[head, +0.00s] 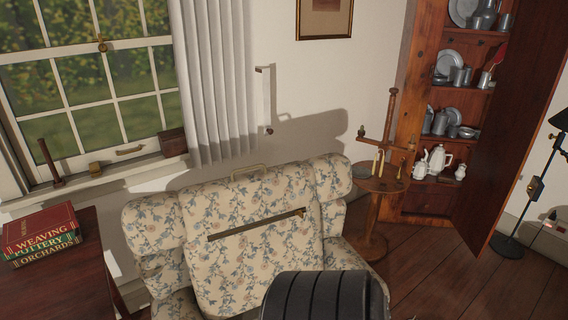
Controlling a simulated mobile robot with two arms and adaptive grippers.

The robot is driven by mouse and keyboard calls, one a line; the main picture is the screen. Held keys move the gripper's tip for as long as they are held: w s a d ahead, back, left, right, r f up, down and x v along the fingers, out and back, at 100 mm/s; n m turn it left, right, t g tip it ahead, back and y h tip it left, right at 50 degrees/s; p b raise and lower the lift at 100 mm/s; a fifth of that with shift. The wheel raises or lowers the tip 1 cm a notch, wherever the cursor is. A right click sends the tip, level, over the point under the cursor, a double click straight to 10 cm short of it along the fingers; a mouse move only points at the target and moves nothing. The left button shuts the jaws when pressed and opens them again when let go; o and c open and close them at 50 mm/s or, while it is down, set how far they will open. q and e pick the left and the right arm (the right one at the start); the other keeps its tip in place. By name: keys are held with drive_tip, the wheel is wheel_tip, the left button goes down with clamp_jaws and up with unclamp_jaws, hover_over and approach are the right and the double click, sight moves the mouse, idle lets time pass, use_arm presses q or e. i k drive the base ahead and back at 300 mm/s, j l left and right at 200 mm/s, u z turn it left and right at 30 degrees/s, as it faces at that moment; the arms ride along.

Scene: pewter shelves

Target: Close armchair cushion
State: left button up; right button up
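A floral armchair (155,228) stands below and to the right of the window, with blue-grey and tan flowers on cream cloth. Its back cushion (235,265) has the same pattern. A long dark brown strip like a zipper or slit (255,225) runs across the cushion, rising to the right. A small tab shows at its right end. I cannot tell whether the strip is open. A pale handle-like loop (247,171) shows at the top edge of the chair back. A black ribbed shape at the bottom centre hides part of the seat and lower cushion. Neither gripper is in view.
A dark wooden table (75,275) at left bears stacked books (42,238). A round wooden stand (378,185) with candles stands right of the chair. An open cabinet (425,203) of pewter and white pots is behind it. Bare floor (450,270) lies at lower right.

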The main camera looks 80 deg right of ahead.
sight(236, 233)
drive_tip(key=z, duration=2)
drive_tip(key=l, duration=0.25)
drive_tip(key=l+u, duration=0.35)
drive_tip(key=l, duration=0.4)
drive_tip(key=l+u, duration=0.3)
drive_tip(key=l, duration=0.5)
